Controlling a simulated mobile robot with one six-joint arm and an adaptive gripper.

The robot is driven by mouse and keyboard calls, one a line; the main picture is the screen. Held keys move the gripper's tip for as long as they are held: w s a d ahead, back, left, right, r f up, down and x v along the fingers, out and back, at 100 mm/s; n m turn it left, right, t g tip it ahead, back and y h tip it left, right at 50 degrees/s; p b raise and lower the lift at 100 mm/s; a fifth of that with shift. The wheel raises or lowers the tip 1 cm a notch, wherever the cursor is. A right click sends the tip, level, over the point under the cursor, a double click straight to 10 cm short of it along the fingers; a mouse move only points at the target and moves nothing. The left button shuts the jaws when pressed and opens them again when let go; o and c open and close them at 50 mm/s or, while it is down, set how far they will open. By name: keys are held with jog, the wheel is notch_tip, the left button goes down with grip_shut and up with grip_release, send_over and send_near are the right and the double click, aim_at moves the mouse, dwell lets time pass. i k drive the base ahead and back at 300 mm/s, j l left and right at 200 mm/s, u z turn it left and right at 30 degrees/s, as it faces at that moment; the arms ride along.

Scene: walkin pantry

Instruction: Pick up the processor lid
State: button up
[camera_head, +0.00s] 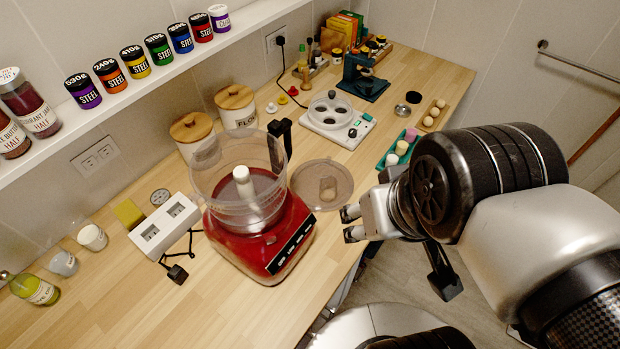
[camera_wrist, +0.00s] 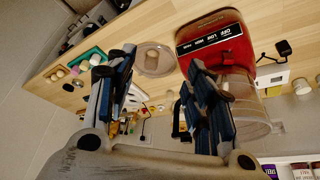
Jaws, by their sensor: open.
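The processor lid (camera_head: 322,184) is a clear round disc with a short feed tube, lying flat on the wooden counter right of the red food processor (camera_head: 262,235). In the wrist view the lid (camera_wrist: 154,60) lies beyond the fingers, near the gap between them. The processor has a clear open bowl (camera_head: 216,180) with a white centre post and a black handle. My gripper (camera_head: 350,223) is open and empty at the counter's front edge, to the lower right of the lid and apart from it. In the wrist view its two fingers (camera_wrist: 160,85) are spread wide.
A white egg-cooker-like appliance (camera_head: 345,133) stands behind the lid. A teal tray (camera_head: 390,158) with rounded items sits to its right. A white socket block (camera_head: 163,225) with a black cord lies left of the processor. A jar shelf (camera_head: 150,82) runs along the wall.

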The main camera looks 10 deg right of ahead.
aim_at(323, 184)
jog(key=i+l+u, duration=0.15)
jog(key=l+u, duration=0.15)
jog(key=i+l+u, duration=0.1)
jog(key=l+u, duration=0.15)
jog(key=i+l+u, duration=0.1)
jog(key=l+u, duration=0.2)
jog(key=l, duration=0.1)
